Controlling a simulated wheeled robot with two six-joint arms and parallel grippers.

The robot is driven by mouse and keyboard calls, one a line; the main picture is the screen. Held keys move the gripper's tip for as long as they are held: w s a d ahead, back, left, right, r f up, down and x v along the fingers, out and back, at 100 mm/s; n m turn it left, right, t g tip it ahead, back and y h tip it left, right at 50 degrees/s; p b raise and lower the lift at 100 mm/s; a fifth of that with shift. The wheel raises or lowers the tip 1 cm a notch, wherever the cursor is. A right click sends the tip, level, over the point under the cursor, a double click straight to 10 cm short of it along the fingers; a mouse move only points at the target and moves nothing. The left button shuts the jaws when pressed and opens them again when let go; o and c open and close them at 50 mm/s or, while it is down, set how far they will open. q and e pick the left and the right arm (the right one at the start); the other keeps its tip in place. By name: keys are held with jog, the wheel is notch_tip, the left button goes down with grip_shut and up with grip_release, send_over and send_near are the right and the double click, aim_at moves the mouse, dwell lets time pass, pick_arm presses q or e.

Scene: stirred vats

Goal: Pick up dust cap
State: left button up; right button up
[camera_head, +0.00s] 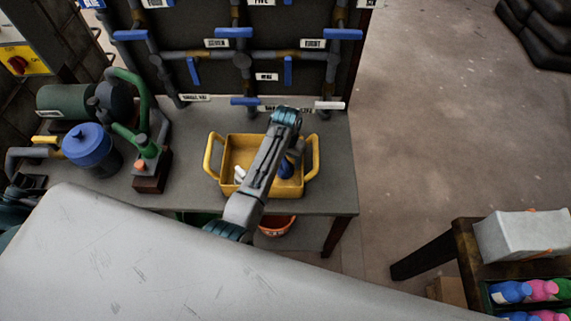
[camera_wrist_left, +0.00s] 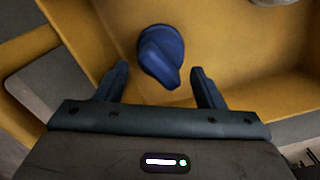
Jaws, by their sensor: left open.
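The dust cap, a blue piece with a rounded body and a tab, (camera_wrist_left: 160,52) lies in the yellow tray (camera_wrist_left: 235,40). In the head view the blue cap (camera_head: 286,168) shows partly beside my left arm, inside the tray (camera_head: 222,152). My left gripper (camera_wrist_left: 159,70) is open and reaches down into the tray. Its two fingers stand on either side of the cap in the wrist view, with visible space between each finger and the cap. In the head view the left gripper (camera_head: 293,153) is mostly hidden by its own wrist. My right gripper is not in view.
A small white item (camera_head: 240,174) lies in the tray's left part. The tray stands on a grey bench (camera_head: 335,150) below a pipe panel with blue valve handles (camera_head: 234,32). A green pump (camera_head: 146,146) and blue canister (camera_head: 90,146) stand to the left.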

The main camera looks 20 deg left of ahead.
aim_at(286, 165)
pick_arm(q)
jog(key=f, duration=0.3)
jog(key=shift+s+f, duration=0.15)
jog(key=shift+s, duration=0.15)
jog(key=shift+w+f, duration=0.1)
jog(key=shift+f, duration=0.2)
jog(key=c, duration=0.7)
jog(key=shift+r, duration=0.1)
